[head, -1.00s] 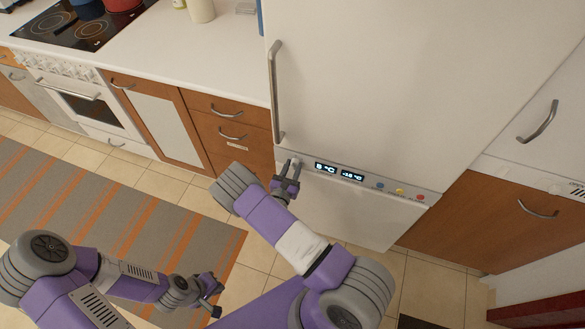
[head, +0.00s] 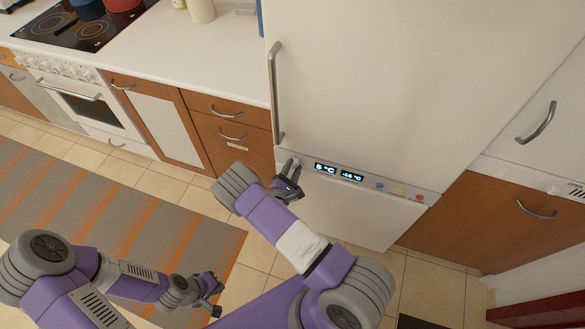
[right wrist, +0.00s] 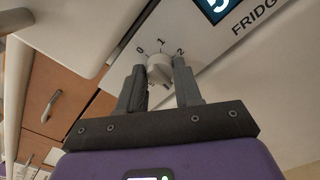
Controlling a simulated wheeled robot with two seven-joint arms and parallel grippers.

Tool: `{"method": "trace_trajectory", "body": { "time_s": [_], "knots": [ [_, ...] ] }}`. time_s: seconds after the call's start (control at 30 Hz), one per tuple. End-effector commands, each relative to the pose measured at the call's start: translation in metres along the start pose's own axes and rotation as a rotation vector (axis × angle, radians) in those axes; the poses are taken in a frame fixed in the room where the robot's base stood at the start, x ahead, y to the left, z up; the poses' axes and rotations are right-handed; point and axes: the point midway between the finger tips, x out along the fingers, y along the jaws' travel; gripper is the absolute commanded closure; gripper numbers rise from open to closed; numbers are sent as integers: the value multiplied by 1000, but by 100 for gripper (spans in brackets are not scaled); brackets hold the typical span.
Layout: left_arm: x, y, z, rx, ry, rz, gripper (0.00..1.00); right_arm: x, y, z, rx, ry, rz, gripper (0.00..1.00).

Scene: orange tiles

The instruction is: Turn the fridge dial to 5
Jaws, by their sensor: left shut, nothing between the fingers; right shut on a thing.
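The white fridge dial (right wrist: 160,71) sits on the panel in the right wrist view, with the marks 0, 1 and 2 around its top. My right gripper (head: 291,170) is shut on the dial, one finger on each side; the fingers (right wrist: 159,80) show turned in the wrist view. The fridge display (head: 325,168) reads 5 °C in the head view, and the smaller display (head: 352,176) beside it seems to read -16 °C. The dial's pointer is hard to make out. My left gripper (head: 214,292) is shut and empty, low over the floor and well away from the fridge.
The tall fridge handle (head: 276,92) rises just above and left of the dial. Wooden drawers (head: 228,132) stand left of the fridge. Coloured buttons (head: 380,186) sit on the panel's right part. A striped rug (head: 110,205) covers the floor.

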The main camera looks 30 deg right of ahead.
Motion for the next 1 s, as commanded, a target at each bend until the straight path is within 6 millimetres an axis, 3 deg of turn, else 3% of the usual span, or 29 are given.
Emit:
{"method": "trace_trajectory", "body": {
  "time_s": [1.0],
  "knots": [
    [0, 0, 0, 0, 0, 0, 100, -1, 0, -1, 919, 2, -2, 96]
  ]
}}
